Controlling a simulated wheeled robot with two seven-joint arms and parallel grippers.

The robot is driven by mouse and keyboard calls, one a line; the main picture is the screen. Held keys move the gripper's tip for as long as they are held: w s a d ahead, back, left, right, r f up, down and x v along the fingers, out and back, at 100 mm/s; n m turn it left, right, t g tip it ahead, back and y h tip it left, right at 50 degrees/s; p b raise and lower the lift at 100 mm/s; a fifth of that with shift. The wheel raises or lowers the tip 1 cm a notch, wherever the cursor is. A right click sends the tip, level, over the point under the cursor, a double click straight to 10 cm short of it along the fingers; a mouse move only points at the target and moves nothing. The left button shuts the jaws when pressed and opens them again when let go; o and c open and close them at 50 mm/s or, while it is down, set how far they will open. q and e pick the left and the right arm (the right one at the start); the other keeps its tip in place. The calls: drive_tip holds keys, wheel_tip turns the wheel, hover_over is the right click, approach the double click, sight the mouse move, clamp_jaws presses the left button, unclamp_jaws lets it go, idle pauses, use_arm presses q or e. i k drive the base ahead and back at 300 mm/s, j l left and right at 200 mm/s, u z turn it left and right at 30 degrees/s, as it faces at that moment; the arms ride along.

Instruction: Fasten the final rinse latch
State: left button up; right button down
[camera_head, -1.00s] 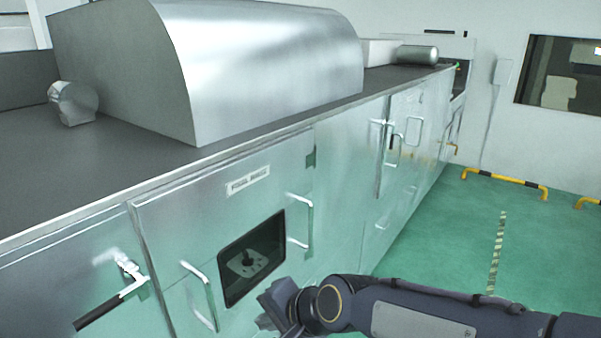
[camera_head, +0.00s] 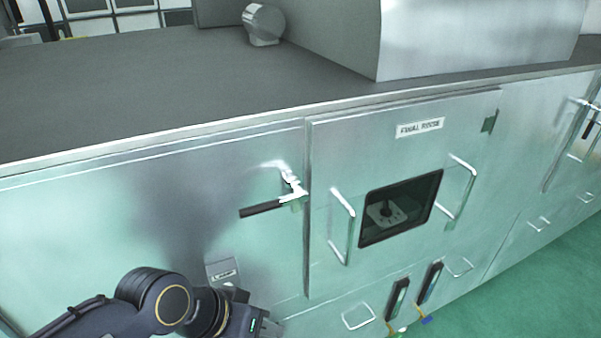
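The final rinse door (camera_head: 345,150) has a label plate (camera_head: 420,128), a dark window (camera_head: 400,208) and two bar handles, and looks closed. Its latch (camera_head: 292,187) is at the door's left edge, a bright metal body with a black-gripped lever (camera_head: 262,209) pointing left and slightly down. My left gripper (camera_head: 262,326) is at the bottom edge, below the latch and apart from it. Its fingers are mostly cut off by the frame, so its opening cannot be seen. My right gripper is not in view.
A small labelled box (camera_head: 222,270) sits on the panel just above my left wrist. Two dark upright fittings (camera_head: 397,298) stand below the door. The dark machine top (camera_head: 150,85) carries a metal cylinder (camera_head: 263,23). Green floor (camera_head: 540,285) is free at lower right.

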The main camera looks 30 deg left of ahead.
sight(298, 195)
drive_tip(key=j+u, duration=0.35)
drive_tip(key=i+j+u, duration=0.1)
drive_tip(key=u, duration=0.2)
drive_tip(key=l+u, duration=0.15)
drive_tip(key=u, duration=0.25)
drive_tip(key=i, duration=0.05)
